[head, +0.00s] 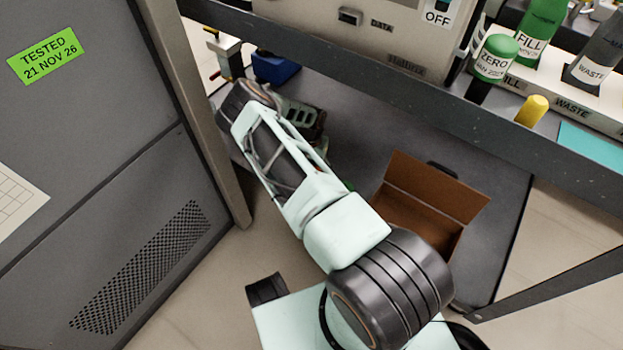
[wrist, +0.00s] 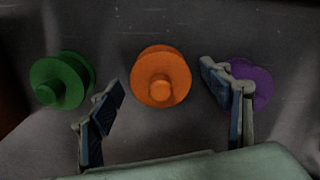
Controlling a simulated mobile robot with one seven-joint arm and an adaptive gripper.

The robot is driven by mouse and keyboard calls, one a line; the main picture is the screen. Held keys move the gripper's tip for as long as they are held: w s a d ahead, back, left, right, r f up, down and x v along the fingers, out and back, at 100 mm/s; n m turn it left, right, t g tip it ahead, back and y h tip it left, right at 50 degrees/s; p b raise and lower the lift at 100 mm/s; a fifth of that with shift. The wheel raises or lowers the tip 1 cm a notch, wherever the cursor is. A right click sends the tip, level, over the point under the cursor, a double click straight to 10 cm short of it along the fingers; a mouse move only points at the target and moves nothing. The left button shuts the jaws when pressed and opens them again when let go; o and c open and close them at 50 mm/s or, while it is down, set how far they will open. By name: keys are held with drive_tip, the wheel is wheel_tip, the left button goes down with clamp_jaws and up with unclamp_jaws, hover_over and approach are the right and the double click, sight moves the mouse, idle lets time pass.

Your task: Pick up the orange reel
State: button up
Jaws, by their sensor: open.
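The orange reel (wrist: 160,78) lies on a dark grey surface in the wrist view, near the top middle. My gripper (wrist: 165,88) is open, with one finger to the lower left of the reel and the other to its right. The reel shows between and slightly beyond the fingertips, with no visible contact. In the head view my arm reaches under the bench onto a dark lower shelf, and its far end and the reel are hidden there.
In the wrist view a green reel (wrist: 62,80) stands left of the left finger. A purple reel (wrist: 252,84) is partly hidden behind the right finger. In the head view an open cardboard box (head: 434,188) sits right of my arm, and a grey cabinet (head: 90,150) stands left.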

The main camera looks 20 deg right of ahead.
drive_tip(key=shift+f, duration=0.45)
drive_tip(key=shift+r, duration=0.15)
drive_tip(key=c, duration=1.4)
